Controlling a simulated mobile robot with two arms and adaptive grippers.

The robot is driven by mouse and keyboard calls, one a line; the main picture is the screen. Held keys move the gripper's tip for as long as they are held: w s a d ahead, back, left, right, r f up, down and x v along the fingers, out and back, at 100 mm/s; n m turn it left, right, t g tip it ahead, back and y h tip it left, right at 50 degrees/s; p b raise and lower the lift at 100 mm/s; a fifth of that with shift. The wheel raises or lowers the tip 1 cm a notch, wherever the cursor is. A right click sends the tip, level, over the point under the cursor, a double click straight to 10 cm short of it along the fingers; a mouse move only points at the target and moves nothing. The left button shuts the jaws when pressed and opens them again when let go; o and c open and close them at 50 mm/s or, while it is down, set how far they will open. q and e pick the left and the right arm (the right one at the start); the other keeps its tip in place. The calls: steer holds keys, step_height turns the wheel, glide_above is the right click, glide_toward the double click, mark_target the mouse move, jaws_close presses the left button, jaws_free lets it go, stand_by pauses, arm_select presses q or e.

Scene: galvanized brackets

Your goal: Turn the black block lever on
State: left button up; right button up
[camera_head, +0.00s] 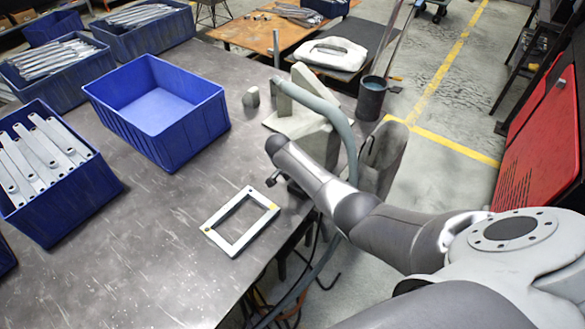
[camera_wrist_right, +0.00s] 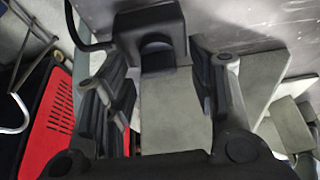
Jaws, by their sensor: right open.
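My right gripper (camera_wrist_right: 157,60) is open. Its two dark fingers stand either side of the block's lower part; whether they touch it cannot be told. In the head view my right arm reaches over the table's right edge, and the gripper is mostly hidden there. My left gripper is in neither view.
A grey-green stand (camera_head: 305,125) with a curved hose is beside my right arm. A pale rectangular frame (camera_head: 211,232) lies on the table (camera_head: 120,270). An empty blue bin (camera_head: 185,135) and a bin of brackets (camera_head: 60,215) stand left. The table's front middle is clear.

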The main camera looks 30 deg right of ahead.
steer(key=v, duration=1.1)
steer(key=shift+a, duration=0.1)
